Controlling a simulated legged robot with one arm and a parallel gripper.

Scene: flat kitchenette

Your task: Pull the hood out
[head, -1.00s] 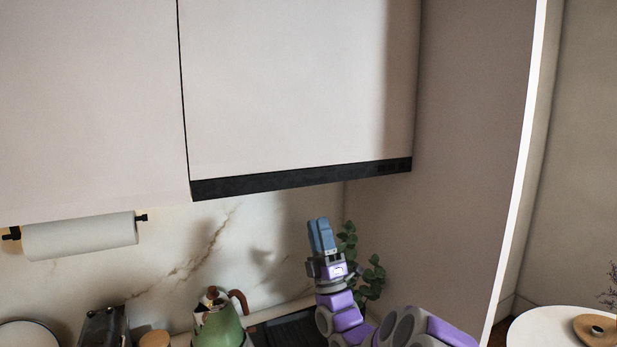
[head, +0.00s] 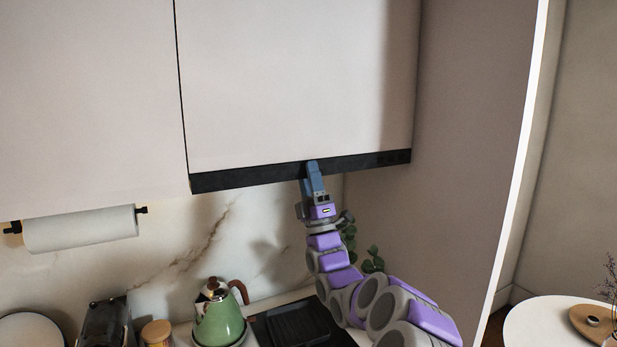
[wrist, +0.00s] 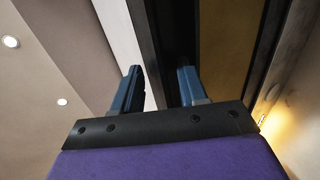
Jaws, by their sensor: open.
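The hood (head: 250,176) is a long black strip along the bottom edge of the white upper cabinet in the head view. My gripper (head: 312,168) is raised to the strip, right of its middle, with its blue fingertips overlapping the strip's lower edge. In the wrist view, my gripper (wrist: 160,85) is open, its two blue fingers spread apart. The hood's dark edge (wrist: 165,45) runs up between and beyond the fingers there. I cannot tell whether either finger touches it.
A green kettle (head: 218,322) stands on the counter below, beside a black cooktop (head: 292,326). A plant (head: 372,262) is behind my arm. A paper towel roll (head: 80,230) hangs at left. A tall side panel (head: 470,150) bounds the right.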

